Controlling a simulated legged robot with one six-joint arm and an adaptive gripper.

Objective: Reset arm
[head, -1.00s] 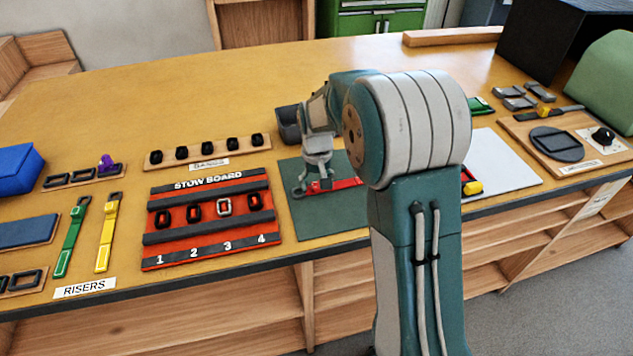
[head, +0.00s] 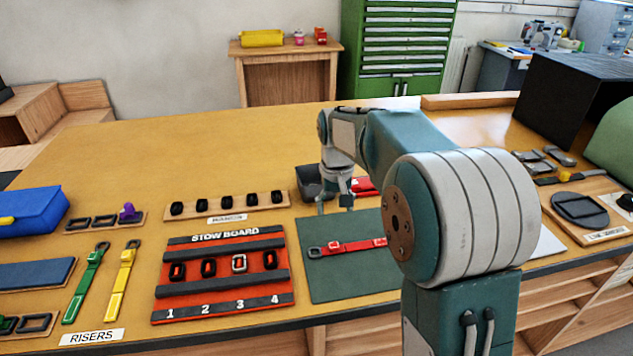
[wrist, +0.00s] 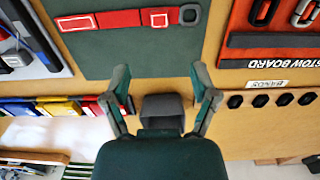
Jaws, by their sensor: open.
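My gripper (head: 336,205) is open and empty, pointing down near the back edge of the green mat (head: 335,285). The wrist view shows its two fingers (wrist: 161,82) spread apart with nothing between them. A red strap (head: 350,247) with a dark ring at its left end lies flat on the mat, in front of the gripper and apart from it. It also shows in the wrist view (wrist: 115,20). My forearm hides the right part of the mat and the strap's right end in the head view.
The stow board (head: 222,287) with several dark clips and one pale one lies left of the mat. A dark bin (head: 307,184) stands close behind the gripper. A black box (head: 570,100) stands at the back right. The back left of the table is clear.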

